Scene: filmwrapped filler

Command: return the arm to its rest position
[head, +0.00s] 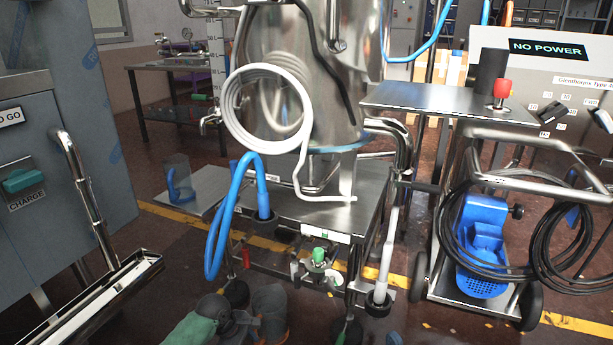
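A dark grey and green arm part (205,322), which looks like my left arm, shows at the bottom edge, left of centre. Its dark end, my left gripper (240,326), is low near the floor in front of the steel cart (300,208). The fingers are small and dark against dark cylinders, so I cannot tell whether they are open or shut. I see nothing clearly held. My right gripper is not in view.
A steel tank (310,60) with a coiled white hose (236,105) and a blue hose (222,225) stands on the cart. A grey cabinet (90,120) with a steel chute (100,295) is at left. A wheeled trolley (440,98) with black cables stands at right.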

